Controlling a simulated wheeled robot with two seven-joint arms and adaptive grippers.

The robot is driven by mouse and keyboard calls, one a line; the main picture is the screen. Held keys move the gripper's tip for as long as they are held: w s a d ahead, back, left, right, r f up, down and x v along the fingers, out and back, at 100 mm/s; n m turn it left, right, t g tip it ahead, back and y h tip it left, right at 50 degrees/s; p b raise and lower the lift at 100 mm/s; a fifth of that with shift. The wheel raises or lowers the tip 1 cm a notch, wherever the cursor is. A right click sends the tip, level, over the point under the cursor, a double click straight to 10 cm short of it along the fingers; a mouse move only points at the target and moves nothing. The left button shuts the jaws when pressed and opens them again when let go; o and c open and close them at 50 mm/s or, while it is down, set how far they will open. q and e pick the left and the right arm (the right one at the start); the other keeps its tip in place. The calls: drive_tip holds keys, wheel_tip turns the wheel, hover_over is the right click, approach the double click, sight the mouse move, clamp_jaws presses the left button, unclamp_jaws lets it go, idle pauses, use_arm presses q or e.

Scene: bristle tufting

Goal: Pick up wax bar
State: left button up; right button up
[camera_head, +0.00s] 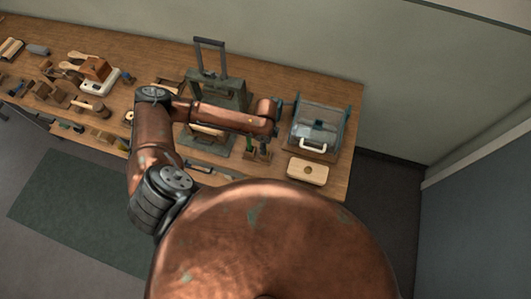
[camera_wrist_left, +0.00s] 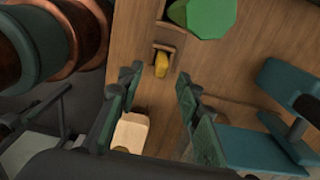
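A small yellow bar, which looks like the wax bar (camera_wrist_left: 161,64), sits in a little wooden holder (camera_wrist_left: 164,48) in the left wrist view. It is ahead of my left gripper (camera_wrist_left: 155,102), whose two green fingers are spread apart with nothing between them. In the head view the left arm reaches over the bench from the left and its gripper (camera_head: 275,112) hangs above the small wooden holder (camera_head: 257,155); the yellow bar is not clear there. My right gripper is not in view.
A pale wooden block with a round recess (camera_head: 308,171) lies near the bench's right end, beside a clear-sided case (camera_head: 317,128). A green faceted object (camera_wrist_left: 205,14) stands close to the yellow bar. A dark green press (camera_head: 220,90) is behind the arm. Tools crowd the bench's left.

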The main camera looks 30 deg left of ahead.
use_arm(q)
drive_tip(key=shift+w+f+p, duration=0.1)
drive_tip(key=shift+f+p, duration=0.35)
drive_tip(key=shift+f, duration=2.75)
drive_tip(key=shift+c, duration=0.7)
clamp_jaws()
